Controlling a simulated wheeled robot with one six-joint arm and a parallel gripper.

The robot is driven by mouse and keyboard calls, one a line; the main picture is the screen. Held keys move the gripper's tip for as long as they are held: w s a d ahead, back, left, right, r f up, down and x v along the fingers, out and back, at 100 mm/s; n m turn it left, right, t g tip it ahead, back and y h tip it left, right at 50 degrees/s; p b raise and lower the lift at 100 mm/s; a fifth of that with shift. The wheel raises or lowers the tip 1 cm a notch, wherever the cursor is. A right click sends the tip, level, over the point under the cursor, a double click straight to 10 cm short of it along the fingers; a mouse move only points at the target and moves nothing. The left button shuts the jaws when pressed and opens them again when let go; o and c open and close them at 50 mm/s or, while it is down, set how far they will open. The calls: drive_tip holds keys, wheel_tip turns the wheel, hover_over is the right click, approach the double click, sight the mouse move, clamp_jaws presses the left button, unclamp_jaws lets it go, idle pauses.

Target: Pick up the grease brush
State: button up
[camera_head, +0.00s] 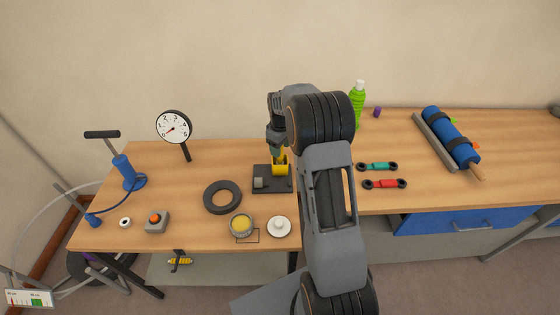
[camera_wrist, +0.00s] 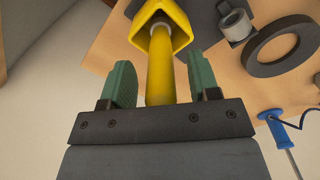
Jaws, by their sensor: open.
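A yellow round handle, likely the grease brush's (camera_wrist: 160,70), runs between my gripper's fingers in the wrist view. Its far end has a grey collar and meets a yellow angular socket (camera_wrist: 178,14); no bristles show. My gripper (camera_wrist: 161,82) is open, with one green finger on each side of the handle and a small gap on both sides. In the head view, my gripper (camera_head: 277,147) is above a yellow part (camera_head: 281,164) on a black base (camera_head: 264,187); my arm hides much of it.
A black ring (camera_head: 222,184), a tin of yellow grease (camera_head: 241,227) and a white lid (camera_head: 279,234) lie in front and to the left. A dial gauge (camera_head: 174,127) and blue pump (camera_head: 125,170) stand farther left. Red and teal tools (camera_head: 384,184) lie right of my arm.

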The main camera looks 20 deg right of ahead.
drive_tip(key=shift+c, duration=0.4)
clamp_jaws()
drive_tip(key=shift+r, duration=0.1)
